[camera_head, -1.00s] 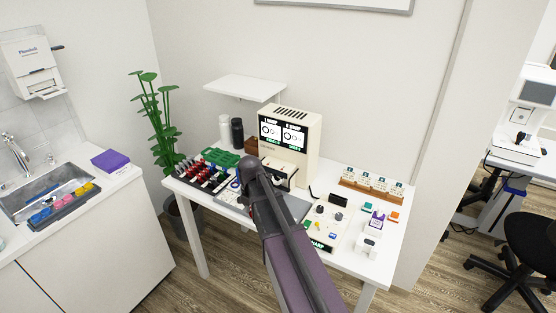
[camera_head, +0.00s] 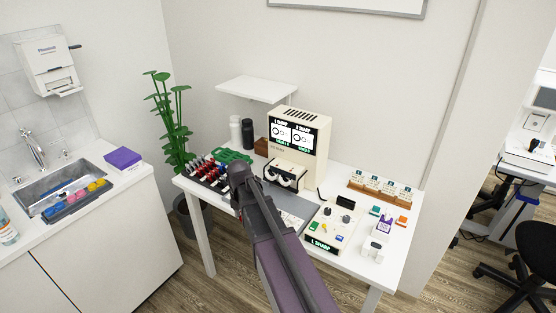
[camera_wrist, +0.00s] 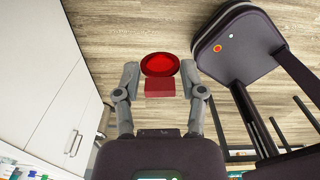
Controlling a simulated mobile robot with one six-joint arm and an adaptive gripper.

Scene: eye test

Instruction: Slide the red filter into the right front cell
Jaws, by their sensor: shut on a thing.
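The red filter (camera_wrist: 160,65) is a round, dark-rimmed red disc with a square red tab in the wrist view. My gripper (camera_wrist: 160,87) is shut on its tab, one grey finger on each side. The disc points away from the palm, over the floor in that view. In the head view my arm hides the gripper and filter. A dark trial frame (camera_head: 284,176) with two round lens openings stands before the cream screen unit. Its separate front cells are too small to tell apart.
The cream screen unit (camera_head: 298,135) stands at the table's back. A rack of coloured lenses (camera_head: 207,173) lies at the left of the white table. A control panel (camera_head: 331,224), small coloured blocks and a card rack (camera_head: 380,188) occupy its right side.

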